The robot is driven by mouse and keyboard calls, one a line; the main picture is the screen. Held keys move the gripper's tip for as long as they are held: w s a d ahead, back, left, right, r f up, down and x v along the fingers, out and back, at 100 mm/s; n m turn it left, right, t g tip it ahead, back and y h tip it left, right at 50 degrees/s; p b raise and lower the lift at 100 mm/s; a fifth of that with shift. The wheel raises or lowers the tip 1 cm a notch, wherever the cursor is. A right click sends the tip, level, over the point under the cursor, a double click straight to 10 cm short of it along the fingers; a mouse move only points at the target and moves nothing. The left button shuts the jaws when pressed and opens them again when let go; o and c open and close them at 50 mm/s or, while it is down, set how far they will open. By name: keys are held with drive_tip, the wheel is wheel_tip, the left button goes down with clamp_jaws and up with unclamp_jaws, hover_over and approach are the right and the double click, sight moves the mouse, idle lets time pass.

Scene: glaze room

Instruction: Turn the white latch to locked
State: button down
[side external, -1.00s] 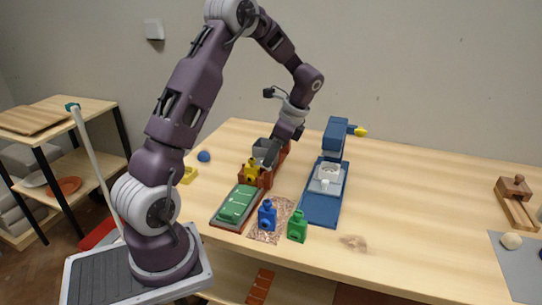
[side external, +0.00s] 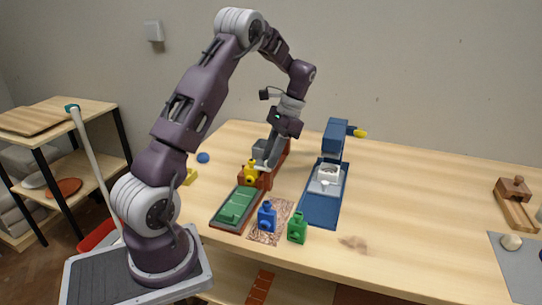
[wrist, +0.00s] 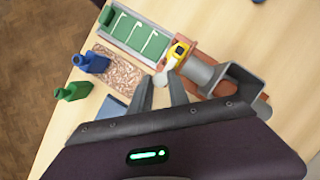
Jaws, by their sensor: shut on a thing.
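The white latch (wrist: 160,79) is a small pale piece with a rounded end in the wrist view, beside a yellow piece (wrist: 178,52) on a red-brown base. My gripper (wrist: 161,84) is shut on the latch, with one finger on each side of its rounded end. In the side view the latch (side external: 261,164) shows as a small pale bit at the fingertips of my gripper (side external: 264,166), next to the yellow piece (side external: 251,172). The fingers hide part of it. I cannot tell from its angle whether it is locked.
A green tray (side external: 235,206) lies in front of the red-brown base. A blue machine (side external: 320,208) stands to the right. A grey hopper (wrist: 235,82) sits beside the latch. The table's right middle is clear.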

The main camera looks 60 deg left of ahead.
drive_tip(key=shift+w, duration=0.1)
idle(0.3)
drive_tip(key=c, duration=1.3)
unclamp_jaws()
drive_tip(key=shift+o, duration=0.2)
